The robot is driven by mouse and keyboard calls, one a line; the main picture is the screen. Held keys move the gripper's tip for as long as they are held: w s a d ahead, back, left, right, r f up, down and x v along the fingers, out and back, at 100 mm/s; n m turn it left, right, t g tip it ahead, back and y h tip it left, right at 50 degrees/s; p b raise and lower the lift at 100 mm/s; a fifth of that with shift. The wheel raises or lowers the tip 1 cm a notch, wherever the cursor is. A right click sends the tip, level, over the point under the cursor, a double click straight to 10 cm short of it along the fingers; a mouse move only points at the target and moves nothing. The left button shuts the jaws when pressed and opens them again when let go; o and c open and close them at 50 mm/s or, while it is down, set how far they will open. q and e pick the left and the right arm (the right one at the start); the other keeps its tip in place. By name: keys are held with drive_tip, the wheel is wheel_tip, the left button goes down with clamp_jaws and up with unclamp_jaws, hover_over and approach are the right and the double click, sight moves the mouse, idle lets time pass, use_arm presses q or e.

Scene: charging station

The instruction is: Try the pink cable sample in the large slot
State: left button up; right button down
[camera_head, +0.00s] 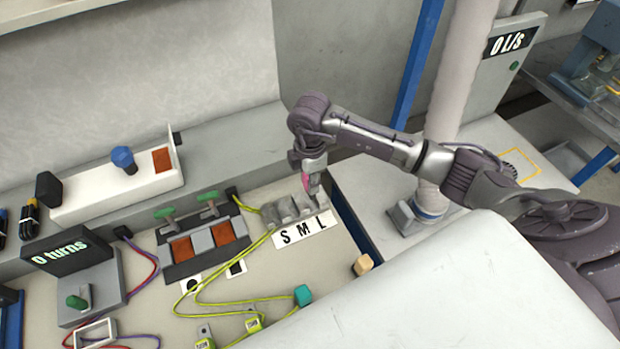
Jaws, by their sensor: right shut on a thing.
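The grey slot block (283,211) stands on the workbench with a white label reading S, M, L (302,231) along its front. My right gripper (312,190) points down over the right end of the block, at the L side. It is shut on the pink cable sample (307,181), of which a small pink part shows between the fingers. The sample's lower end is hidden, so I cannot tell whether it is inside the large slot or just above it. My left gripper is not in view.
Yellow-green cables (232,277) run over the bench left of the block. A teal cube (303,295) and a tan cube (362,265) lie in front. A white pipe (455,90) rises at right.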

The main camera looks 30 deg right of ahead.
drive_tip(key=shift+f+b, duration=1.65)
drive_tip(key=shift+f, duration=0.6)
drive_tip(key=c, duration=0.8)
unclamp_jaws()
wheel_tip(320, 180, up, 12)
drive_tip(key=shift+r, duration=0.1)
